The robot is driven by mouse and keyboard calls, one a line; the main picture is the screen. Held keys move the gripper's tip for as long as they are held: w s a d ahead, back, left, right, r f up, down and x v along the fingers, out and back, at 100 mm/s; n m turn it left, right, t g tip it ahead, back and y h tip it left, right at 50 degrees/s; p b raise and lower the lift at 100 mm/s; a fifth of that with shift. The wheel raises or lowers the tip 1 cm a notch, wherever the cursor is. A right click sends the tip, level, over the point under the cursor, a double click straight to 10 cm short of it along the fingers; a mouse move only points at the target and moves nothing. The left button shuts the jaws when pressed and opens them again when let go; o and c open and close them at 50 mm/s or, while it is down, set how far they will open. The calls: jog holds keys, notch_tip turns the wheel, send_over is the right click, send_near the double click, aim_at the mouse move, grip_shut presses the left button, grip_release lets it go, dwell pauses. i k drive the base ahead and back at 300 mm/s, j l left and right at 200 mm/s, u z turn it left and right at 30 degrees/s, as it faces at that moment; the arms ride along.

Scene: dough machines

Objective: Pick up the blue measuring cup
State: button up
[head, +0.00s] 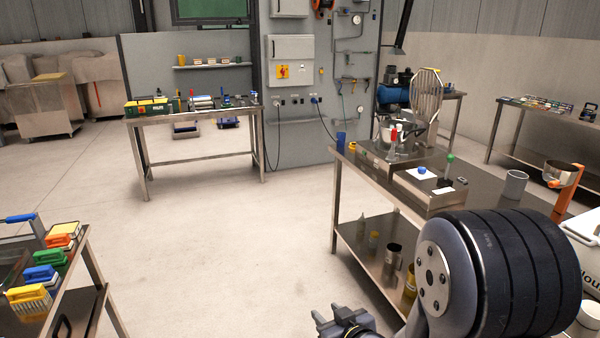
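A small blue cup (340,141), the likely blue measuring cup, stands at the far left corner of the steel worktable (487,200) on the right. It is small in the head view, and I cannot make out a handle. My gripper (338,318) is at the bottom edge, in front of and well below the worktable, far from the blue cup.
A yellow ring-like item (352,147) sits beside the blue cup. A mixer with a wire guard (426,95) and a raised steel block (430,194) stand nearby. A cart with coloured brushes (28,296) is at left. The floor (220,240) between is clear.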

aim_at(340, 136)
jog(key=i, duration=1.75)
jog(key=i+z, duration=0.15)
jog(key=i, duration=0.3)
jog(key=i+j+z, duration=0.1)
jog(key=i, duration=0.3)
jog(key=i+j+z, duration=0.15)
jog(key=i, duration=0.3)
jog(key=i+j+z, duration=0.15)
jog(key=i, duration=0.25)
jog(key=i+j+z, duration=0.35)
jog(key=i+j, duration=0.05)
jog(key=i, duration=0.1)
